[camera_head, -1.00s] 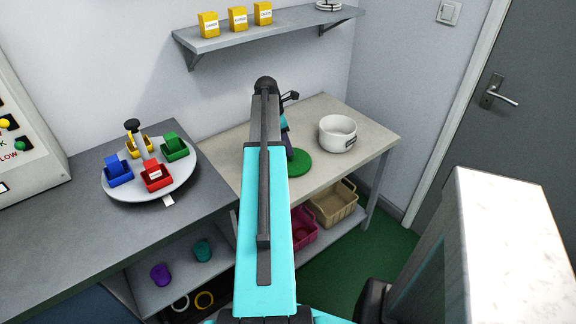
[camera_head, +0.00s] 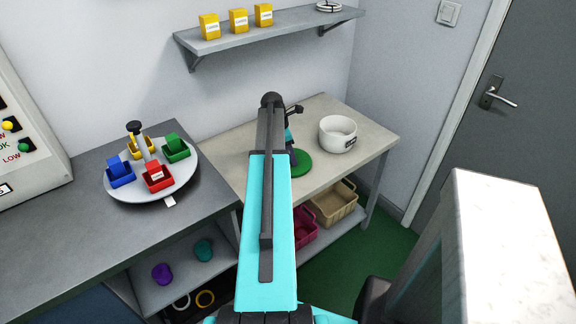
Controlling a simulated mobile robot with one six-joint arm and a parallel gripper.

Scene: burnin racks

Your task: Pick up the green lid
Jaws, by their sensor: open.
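The green lid (camera_head: 302,165) is a flat round disc lying on the light bench top (camera_head: 345,178). My own arm hides its left part. My gripper (camera_head: 290,150) is at the lid's upper left edge, mostly hidden behind my arm; its jaws are open. Whether it touches the lid I cannot tell. A white round pot (camera_head: 337,134) with a dark label stands on the bench to the right of the lid, apart from it.
A grey turntable (camera_head: 150,192) with small coloured bins stands on the left bench. A wall shelf (camera_head: 275,36) holds yellow boxes. Below are a tan basket (camera_head: 334,203) and a pink basket (camera_head: 304,226). The bench front right is clear.

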